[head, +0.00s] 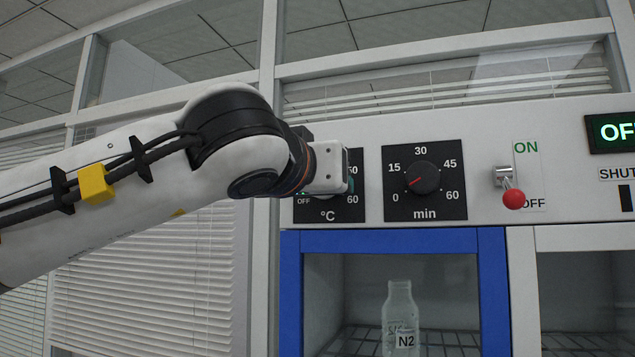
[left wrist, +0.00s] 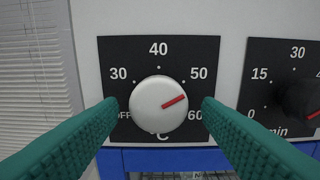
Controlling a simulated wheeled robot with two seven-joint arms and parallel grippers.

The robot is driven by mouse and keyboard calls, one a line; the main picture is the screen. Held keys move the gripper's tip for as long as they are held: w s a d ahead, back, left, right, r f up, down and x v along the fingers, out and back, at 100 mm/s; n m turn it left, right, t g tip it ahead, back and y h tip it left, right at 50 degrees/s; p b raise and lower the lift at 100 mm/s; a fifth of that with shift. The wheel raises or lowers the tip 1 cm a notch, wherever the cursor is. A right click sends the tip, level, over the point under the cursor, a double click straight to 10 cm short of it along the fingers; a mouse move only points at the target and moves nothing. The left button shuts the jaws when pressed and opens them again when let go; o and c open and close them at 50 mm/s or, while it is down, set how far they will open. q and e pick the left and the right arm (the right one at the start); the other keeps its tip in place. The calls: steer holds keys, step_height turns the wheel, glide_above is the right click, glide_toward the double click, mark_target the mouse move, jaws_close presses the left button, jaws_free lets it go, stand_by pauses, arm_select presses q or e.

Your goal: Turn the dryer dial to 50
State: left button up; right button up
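The dryer temperature dial (left wrist: 158,106) is a round white knob with a red pointer, on a black °C panel (left wrist: 115,55) marked OFF, 30, 40, 50 and 60. Its pointer aims right and slightly up, between 50 and 60. My left gripper (left wrist: 160,108) is open, with one teal finger on each side of the dial and a visible gap to it on both sides. In the head view, my left gripper (head: 350,184) is in front of the °C panel (head: 358,211) and hides the dial. My right gripper is not in view.
Right of the panel is a minutes dial (head: 422,178) with a red pointer near its low end. Further right are a red-tipped ON/OFF lever (head: 512,197) and a green-lit display (head: 614,132). Below, a blue-framed compartment (head: 390,241) holds a bottle labelled N2 (head: 399,310).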

arm_select(q)
steer(key=shift+r, duration=0.15)
steer(key=b+v, duration=0.5)
steer(key=v, duration=0.7)
